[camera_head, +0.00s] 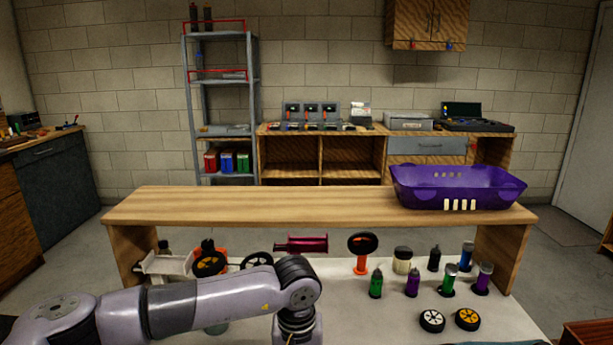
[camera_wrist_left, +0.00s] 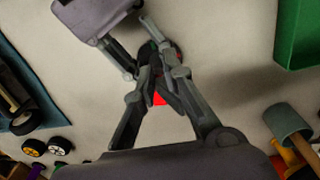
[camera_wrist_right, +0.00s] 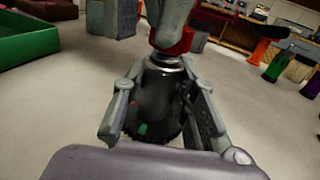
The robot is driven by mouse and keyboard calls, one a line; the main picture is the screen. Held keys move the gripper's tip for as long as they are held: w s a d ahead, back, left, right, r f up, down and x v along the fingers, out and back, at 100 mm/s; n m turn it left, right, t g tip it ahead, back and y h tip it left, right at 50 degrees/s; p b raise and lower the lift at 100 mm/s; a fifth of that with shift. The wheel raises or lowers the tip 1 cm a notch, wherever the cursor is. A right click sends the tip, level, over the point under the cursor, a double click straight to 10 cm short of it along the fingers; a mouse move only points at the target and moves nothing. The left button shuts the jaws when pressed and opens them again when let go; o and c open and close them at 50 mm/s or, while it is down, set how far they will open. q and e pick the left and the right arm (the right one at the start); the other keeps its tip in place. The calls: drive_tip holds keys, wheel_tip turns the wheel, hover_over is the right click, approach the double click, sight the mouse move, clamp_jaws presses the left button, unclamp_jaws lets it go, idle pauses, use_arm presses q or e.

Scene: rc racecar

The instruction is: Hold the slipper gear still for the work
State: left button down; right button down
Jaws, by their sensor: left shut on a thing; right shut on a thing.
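The slipper gear appears to be the dark rounded part with a toothed rim (camera_wrist_right: 150,100) in the right wrist view. It sits between the fingers of my right gripper (camera_wrist_right: 160,118), which is shut on it. A metal collar tops the part, with a red piece (camera_wrist_right: 173,42) just above. My left gripper (camera_wrist_left: 157,78) is shut around that red piece (camera_wrist_left: 159,98), whose shape is mostly hidden by the fingers. My right gripper also shows in the left wrist view (camera_wrist_left: 142,50), meeting the left fingertips. In the head view my left arm hides the work.
A wooden riser shelf (camera_head: 250,207) spans the pale bench, with a purple basket (camera_head: 420,188) on its right end. A green bin (camera_wrist_left: 297,35) is near the grippers.

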use_arm(q)
drive_tip(key=shift+s+a+f, duration=0.2)
drive_tip(key=shift+a, duration=0.05)
use_arm(e)
drive_tip(key=shift+w+d, duration=0.15)
drive_tip(key=shift+w+f, duration=0.1)
drive_tip(key=shift+f, duration=0.1)
use_arm(q)
wheel_tip(320, 180, up, 6)
drive_tip(key=shift+s+r, duration=0.15)
idle(0.5)
drive_tip(key=shift+d, duration=0.1)
